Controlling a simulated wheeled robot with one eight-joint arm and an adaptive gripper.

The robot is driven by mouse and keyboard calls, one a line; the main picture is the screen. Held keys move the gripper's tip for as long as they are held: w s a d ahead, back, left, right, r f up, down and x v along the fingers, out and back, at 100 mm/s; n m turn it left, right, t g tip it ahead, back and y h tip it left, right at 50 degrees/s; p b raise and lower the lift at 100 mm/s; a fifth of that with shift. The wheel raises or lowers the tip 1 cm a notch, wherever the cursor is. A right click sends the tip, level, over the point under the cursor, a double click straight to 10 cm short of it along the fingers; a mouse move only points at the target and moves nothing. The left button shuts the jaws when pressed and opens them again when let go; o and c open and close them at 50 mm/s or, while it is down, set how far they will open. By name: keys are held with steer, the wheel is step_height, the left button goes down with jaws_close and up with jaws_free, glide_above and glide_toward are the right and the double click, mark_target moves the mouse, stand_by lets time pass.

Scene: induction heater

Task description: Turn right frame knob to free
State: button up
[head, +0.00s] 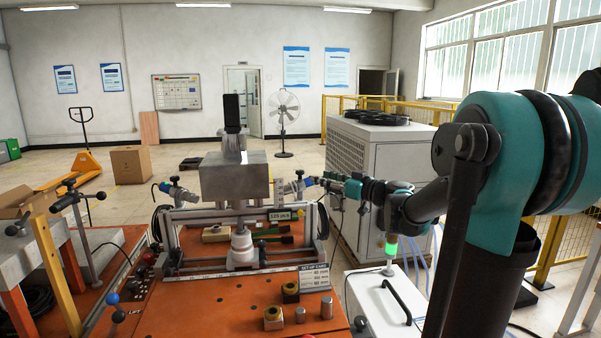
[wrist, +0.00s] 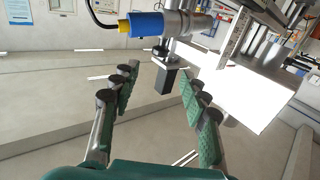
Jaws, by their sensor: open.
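In the head view my gripper (head: 326,183) is at the right side of the metal frame (head: 240,214), beside a blue cylindrical fitting (head: 308,181). In the wrist view my gripper (wrist: 158,72) has its two green-padded fingers wide apart with nothing held between them. A blue cylinder (wrist: 147,24) with a yellow collar and black cable lies across the top of the wrist view, just beyond the fingertips. I cannot tell which part is the right frame knob; it may be small or hidden by my gripper.
A grey metal block (head: 235,176) with a black top piece (head: 232,112) stands at the frame's centre. The orange table (head: 215,309) carries brass and steel parts at front right. A white box (head: 378,300) with a lit green lamp (head: 391,248) stands below my arm.

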mark_target(303, 172)
steer(key=x, duration=1)
steer(key=shift+w+a, duration=0.25)
steer(key=shift+a, duration=0.05)
jaws_close()
